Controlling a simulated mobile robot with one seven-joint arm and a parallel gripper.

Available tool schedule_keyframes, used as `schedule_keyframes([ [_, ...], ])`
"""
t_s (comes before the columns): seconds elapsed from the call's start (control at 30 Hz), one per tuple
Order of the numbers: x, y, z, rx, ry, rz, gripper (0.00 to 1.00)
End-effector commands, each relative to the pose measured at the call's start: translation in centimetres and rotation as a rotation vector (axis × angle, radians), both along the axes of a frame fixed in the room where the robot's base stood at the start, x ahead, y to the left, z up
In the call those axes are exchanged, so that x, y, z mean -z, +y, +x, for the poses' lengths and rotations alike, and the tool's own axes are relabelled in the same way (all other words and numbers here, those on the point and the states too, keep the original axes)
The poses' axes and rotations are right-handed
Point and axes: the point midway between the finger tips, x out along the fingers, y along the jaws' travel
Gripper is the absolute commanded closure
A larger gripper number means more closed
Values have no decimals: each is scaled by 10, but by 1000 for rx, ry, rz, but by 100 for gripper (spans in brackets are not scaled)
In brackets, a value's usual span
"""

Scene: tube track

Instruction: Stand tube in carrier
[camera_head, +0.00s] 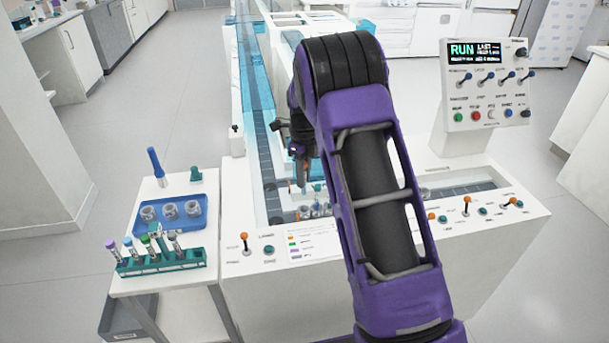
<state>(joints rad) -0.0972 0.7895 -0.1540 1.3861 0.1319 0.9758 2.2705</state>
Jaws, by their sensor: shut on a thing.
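My gripper (303,182) points down over the near end of the track, shut on what looks like a tube; the tube is small and mostly hidden by the fingers. Several grey round carriers (315,211) stand on the track just below and right of the fingertips, partly hidden by my arm. I cannot tell whether the tube touches a carrier. More grey carriers (170,211) sit in a blue tray (151,232) on the left side table. A green rack (190,257) in front of it holds several tubes with coloured caps (145,240).
The white machine has a long blue-sided track (255,120) running away from me. Orange and teal controls (245,238) line its front edge. A control panel (487,85) reading RUN stands at right. A blue upright tool (156,163) stands on the side table (130,200).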

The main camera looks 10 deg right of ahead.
Motion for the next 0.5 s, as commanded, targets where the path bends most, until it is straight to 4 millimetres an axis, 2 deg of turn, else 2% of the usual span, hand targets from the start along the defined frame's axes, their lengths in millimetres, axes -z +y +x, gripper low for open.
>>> schedule_keyframes([
  [0.27,11,0,0,0,0,0,100],
  [0.5,31,0,0,-1,1,1,100],
])
